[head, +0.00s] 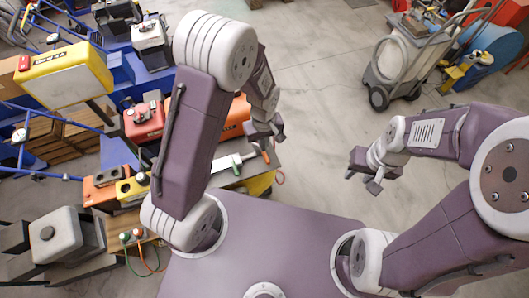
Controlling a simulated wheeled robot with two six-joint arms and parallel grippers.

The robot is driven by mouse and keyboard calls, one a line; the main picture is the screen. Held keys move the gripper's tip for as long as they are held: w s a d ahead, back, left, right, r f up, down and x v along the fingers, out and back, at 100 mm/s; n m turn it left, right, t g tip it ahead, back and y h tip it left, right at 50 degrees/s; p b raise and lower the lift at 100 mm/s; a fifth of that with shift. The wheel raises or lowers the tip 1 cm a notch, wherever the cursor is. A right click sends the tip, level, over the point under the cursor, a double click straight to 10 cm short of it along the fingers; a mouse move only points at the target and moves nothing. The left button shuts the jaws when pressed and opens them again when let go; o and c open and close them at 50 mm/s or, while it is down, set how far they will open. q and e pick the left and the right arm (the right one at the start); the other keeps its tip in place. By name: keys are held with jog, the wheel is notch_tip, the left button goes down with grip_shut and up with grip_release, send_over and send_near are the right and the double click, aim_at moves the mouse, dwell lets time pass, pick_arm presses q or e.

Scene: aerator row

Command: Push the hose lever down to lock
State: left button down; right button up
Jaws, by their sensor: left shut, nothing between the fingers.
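My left gripper (274,132) hangs at the upper middle of the head view, shut and empty, beside the machine row. Just below and left of it, a light grey-white part (226,164) lies on the bench top, with a small green piece and an orange-red piece (265,153) at its right end. I cannot tell for sure which of these is the hose lever, or whether it is up or down. My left arm hides part of the row. My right gripper (362,179) is open and empty over bare floor, apart from the row.
An orange-red machine (143,121), a yellow box (66,74) and a grey tank (44,235) stand along the left on benches and blue frames. Thin green and orange hoses hang at lower left. A wheeled grey cart (398,66) stands at upper right. The middle floor is clear.

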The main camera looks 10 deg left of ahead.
aim_at(266, 155)
pick_arm(q)
jog(key=shift+f, duration=0.1)
dwell(0.3)
jog(key=shift+f+b, duration=2.3)
jog(key=shift+f, duration=0.55)
jog(key=r+p, duration=0.3)
jog(key=s+r+p, duration=0.1)
jog(key=r+p, duration=0.2)
jog(key=r, duration=0.1)
jog(key=d+r+p, duration=0.1)
jog(key=r+p, duration=0.3)
jog(key=shift+s+r, duration=0.25)
jog(key=shift+s, duration=0.05)
jog(key=shift+f, duration=0.1)
jog(key=f+b, duration=0.1)
jog(key=w+f+b, duration=0.1)
jog(key=b, duration=0.1)
jog(key=a+b, duration=0.1)
jog(key=b, duration=0.1)
jog(key=shift+w+f+n+t, duration=0.3)
jog(key=shift+w+f+t, duration=0.05)
jog(key=shift+f+t, duration=0.05)
jog(key=s+a+f+m+b, duration=0.3)
jog(key=s+a+m+b, duration=0.4)
jog(key=b, duration=0.3)
jog(key=shift+s+f+b, duration=0.25)
jog(key=shift+s+b, duration=0.1)
jog(key=shift+s, duration=0.3)
